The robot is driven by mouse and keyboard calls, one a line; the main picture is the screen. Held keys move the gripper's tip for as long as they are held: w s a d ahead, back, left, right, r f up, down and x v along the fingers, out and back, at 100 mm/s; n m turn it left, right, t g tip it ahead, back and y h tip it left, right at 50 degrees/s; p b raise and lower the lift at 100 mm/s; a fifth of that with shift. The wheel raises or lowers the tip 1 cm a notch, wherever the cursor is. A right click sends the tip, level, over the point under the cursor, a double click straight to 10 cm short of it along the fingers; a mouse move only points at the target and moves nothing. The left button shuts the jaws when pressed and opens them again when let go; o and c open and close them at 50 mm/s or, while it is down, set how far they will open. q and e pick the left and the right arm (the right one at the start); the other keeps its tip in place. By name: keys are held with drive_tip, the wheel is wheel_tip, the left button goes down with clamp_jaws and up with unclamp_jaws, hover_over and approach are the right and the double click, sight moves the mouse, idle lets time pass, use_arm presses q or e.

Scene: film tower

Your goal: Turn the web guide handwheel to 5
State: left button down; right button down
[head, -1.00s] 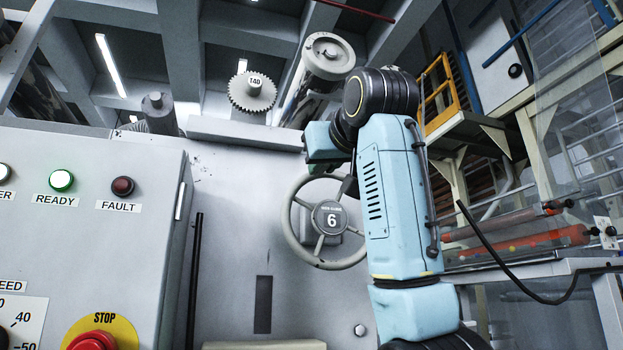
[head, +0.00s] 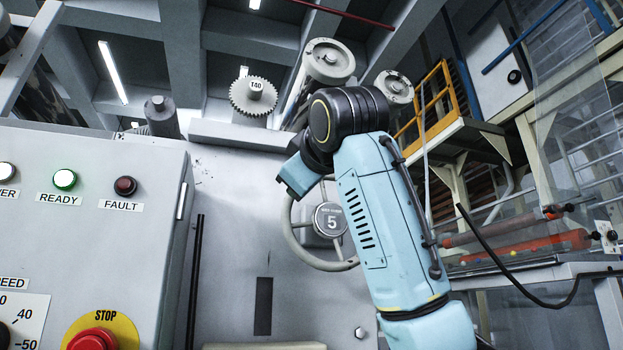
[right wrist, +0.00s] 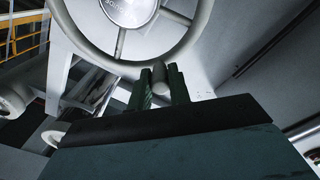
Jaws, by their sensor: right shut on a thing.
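The web guide handwheel (head: 318,264) is a grey spoked wheel on the machine's pale front panel. Its hub plate (head: 331,217) reads 5 in the head view. My right arm covers the wheel's right side there, and its fingertips cannot be made out. In the right wrist view, the wheel rim (right wrist: 116,62) curves above the dark green fingers of my right gripper (right wrist: 161,84). These are shut on the small rounded handle (right wrist: 160,76) at the rim. My left gripper is not in view.
A control box (head: 110,240) with a lit green READY lamp (head: 65,180) and a red STOP button (head: 94,340) stands at the left. A toothed wheel (head: 254,95) and rollers are above. A yellow railing (head: 437,90) is behind the arm.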

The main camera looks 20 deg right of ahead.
drive_tip(key=shift+f, duration=0.2)
drive_tip(key=c, duration=1.3)
unclamp_jaws()
drive_tip(key=shift+a, duration=0.1)
drive_tip(key=shift+r, duration=0.1)
drive_tip(key=s+a+b, duration=0.1)
drive_tip(key=s+b, duration=0.3)
drive_tip(key=s, duration=0.9)
drive_tip(key=shift+s+b, duration=0.15)
drive_tip(key=shift+b, duration=0.2)
